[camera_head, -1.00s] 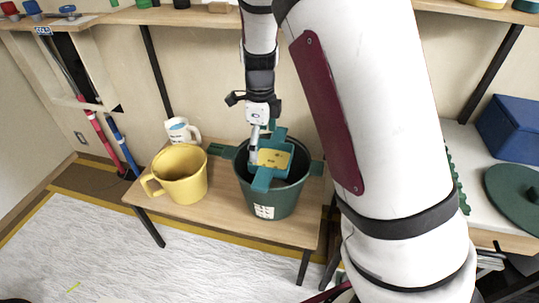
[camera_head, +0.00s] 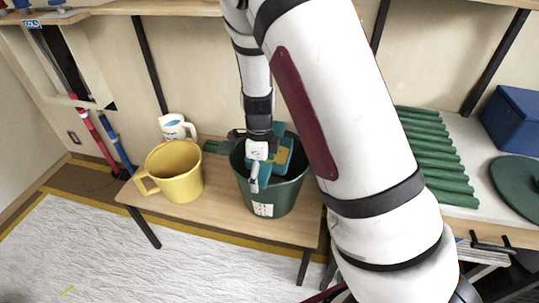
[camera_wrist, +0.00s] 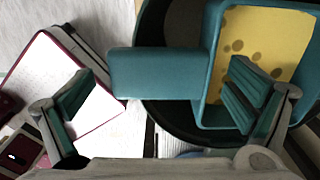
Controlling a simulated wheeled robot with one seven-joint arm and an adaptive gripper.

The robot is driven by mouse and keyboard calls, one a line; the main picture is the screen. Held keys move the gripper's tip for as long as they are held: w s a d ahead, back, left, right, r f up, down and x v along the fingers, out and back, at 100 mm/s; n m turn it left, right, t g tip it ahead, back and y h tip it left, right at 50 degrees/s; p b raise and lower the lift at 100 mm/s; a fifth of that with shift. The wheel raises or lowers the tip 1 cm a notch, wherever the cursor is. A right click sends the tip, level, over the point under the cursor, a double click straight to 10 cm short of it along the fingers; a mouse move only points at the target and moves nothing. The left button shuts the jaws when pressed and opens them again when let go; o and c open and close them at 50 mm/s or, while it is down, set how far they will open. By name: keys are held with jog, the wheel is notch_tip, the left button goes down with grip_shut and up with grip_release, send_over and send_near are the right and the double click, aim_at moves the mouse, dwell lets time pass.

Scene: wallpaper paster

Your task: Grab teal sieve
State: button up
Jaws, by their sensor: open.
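The teal sieve (camera_head: 284,150) with a yellow mesh sits in the mouth of a dark green bucket (camera_head: 272,199) on a small wooden table. My gripper (camera_head: 257,180) is over the near left part of the bucket mouth and partly covers the sieve. In the wrist view the sieve's flat teal tab (camera_wrist: 155,73) reaches left past the bucket rim. My gripper (camera_wrist: 162,80) is open there, one finger left of the tab and the other in front of the sieve's body. I see no grip on it; the depth between fingers and tab is unclear.
A yellow mug (camera_head: 174,172) stands left of the bucket on the table (camera_head: 222,205), with a white mug (camera_head: 176,128) behind it. A corrugated green sheet (camera_head: 436,155) and a blue box (camera_head: 512,122) lie to the right. White floor covering is in front.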

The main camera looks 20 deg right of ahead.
jog(key=shift+f, duration=0.4)
jog(key=shift+c, duration=0.3)
jog(key=c, duration=1.5)
jog(key=shift+r, duration=0.1)
